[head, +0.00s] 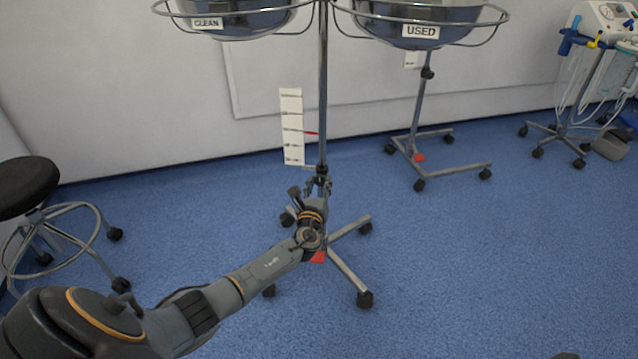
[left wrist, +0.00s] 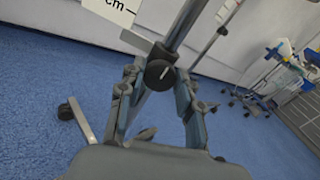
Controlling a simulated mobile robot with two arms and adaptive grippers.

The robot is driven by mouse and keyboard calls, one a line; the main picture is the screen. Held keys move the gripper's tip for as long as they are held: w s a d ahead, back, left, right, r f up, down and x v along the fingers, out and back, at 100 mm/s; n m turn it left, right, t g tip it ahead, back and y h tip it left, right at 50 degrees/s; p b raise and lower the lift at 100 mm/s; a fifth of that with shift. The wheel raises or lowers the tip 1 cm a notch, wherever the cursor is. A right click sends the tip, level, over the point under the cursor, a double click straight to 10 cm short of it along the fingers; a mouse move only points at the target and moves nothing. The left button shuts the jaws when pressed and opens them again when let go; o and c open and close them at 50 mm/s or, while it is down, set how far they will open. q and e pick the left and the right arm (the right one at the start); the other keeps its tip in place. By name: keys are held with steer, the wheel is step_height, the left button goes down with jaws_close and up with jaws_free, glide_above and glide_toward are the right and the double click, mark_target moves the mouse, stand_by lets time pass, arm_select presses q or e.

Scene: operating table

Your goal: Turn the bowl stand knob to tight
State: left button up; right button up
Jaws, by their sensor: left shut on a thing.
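The bowl stand (head: 323,90) is a chrome pole on a wheeled base, carrying bowls marked CLEAN (head: 240,22) and USED (head: 415,30). Its black round knob (left wrist: 160,75) shows in the left wrist view, with a pale line across its face tilted up to the right. My left gripper (head: 318,184) is at the pole's lower collar. In the left wrist view, its fingers (left wrist: 157,80) are closed on both sides of the knob. The knob is hidden behind my gripper in the head view.
A white scale card (head: 291,125) with a red pointer (head: 311,133) is beside the pole. A black stool (head: 27,187) is at left. A second wheeled stand (head: 418,110) is behind, and a medical cart (head: 590,60) is at far right.

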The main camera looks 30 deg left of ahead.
arm_select(q)
steer(key=shift+d+f, duration=0.1)
steer(key=o, duration=1.2)
steer(key=shift+c, duration=0.2)
steer(key=v, duration=1.2)
